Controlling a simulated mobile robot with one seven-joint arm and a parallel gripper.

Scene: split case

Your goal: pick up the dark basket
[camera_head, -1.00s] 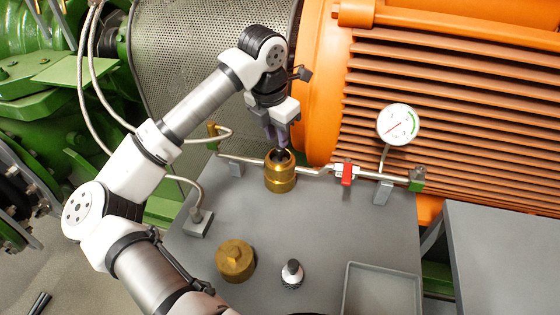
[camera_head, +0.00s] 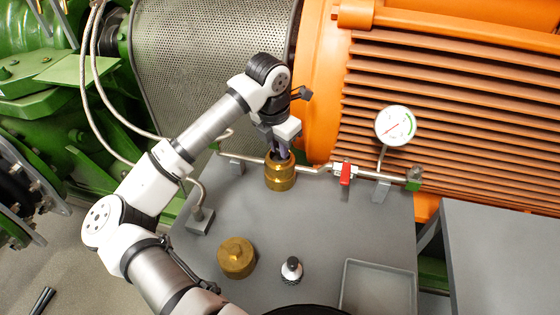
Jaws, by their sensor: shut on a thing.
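My gripper (camera_head: 281,153) points down with its fingertips at the open mouth of an upright brass cup-shaped housing (camera_head: 280,178) on the grey table. It is shut on the dark basket, which sits inside the housing. The housing wall and my fingers hide nearly all of the basket, so its shape cannot be made out.
A thin pipe runs beside the housing, with a red-handled valve (camera_head: 345,174) and a dial gauge (camera_head: 395,126) at right. A brass cap (camera_head: 236,257), a small black-and-white object (camera_head: 292,269) and a grey tray (camera_head: 346,290) are in front. The orange finned motor (camera_head: 450,110) rises behind.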

